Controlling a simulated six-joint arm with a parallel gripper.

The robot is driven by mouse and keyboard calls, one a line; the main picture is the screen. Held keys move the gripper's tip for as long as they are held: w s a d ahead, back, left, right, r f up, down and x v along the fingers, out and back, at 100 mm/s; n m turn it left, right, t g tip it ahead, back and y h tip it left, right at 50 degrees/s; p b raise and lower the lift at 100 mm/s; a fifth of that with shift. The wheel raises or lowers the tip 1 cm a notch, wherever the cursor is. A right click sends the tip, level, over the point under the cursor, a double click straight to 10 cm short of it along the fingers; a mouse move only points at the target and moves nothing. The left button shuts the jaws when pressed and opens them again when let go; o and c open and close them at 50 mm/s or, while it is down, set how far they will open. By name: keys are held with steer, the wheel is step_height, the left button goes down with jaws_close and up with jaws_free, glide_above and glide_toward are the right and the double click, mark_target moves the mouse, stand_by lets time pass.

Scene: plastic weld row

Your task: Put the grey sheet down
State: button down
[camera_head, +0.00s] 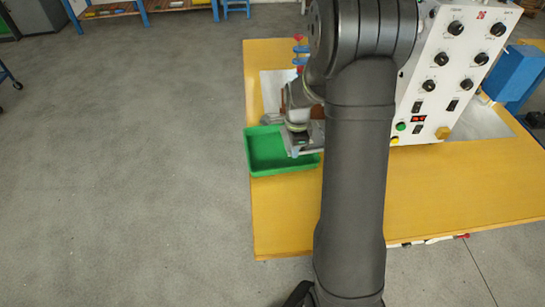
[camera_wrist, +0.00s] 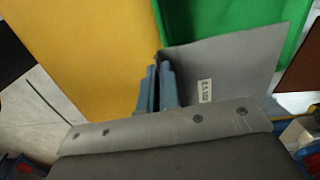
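The grey sheet (camera_wrist: 235,62) is a flat, thin panel with a small white printed label, seen in the wrist view. My gripper (camera_wrist: 157,72) is shut on the sheet's left edge, with its two blue-grey fingers close together. The sheet overlaps the green tray (camera_wrist: 205,18) in that view. In the head view my gripper (camera_head: 300,148) is over the right part of the green tray (camera_head: 262,147); my arm hides much of that area. I cannot tell whether the sheet touches the tray.
The tray sits at the left edge of the yellow table (camera_head: 285,215). A white machine (camera_head: 450,75) with black knobs stands to the right of my arm, with a blue block-like part (camera_head: 515,75) beyond it. The table's front part is clear.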

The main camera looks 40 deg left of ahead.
steer(key=s+a+f, duration=0.1)
steer(key=a, duration=0.1)
steer(key=s+a+f, duration=0.1)
steer(key=a+f, duration=0.1)
steer(key=a, duration=0.1)
steer(key=s+a+f, duration=0.1)
steer(key=a+f, duration=0.1)
steer(key=a, duration=0.1)
steer(key=shift+a+f, duration=0.15)
steer(key=shift+f, duration=2)
steer(key=shift+f, duration=0.1)
steer(key=c, duration=1.6)
jaws_free()
steer(key=shift+c, duration=0.2)
step_height(320, 180, up, 12)
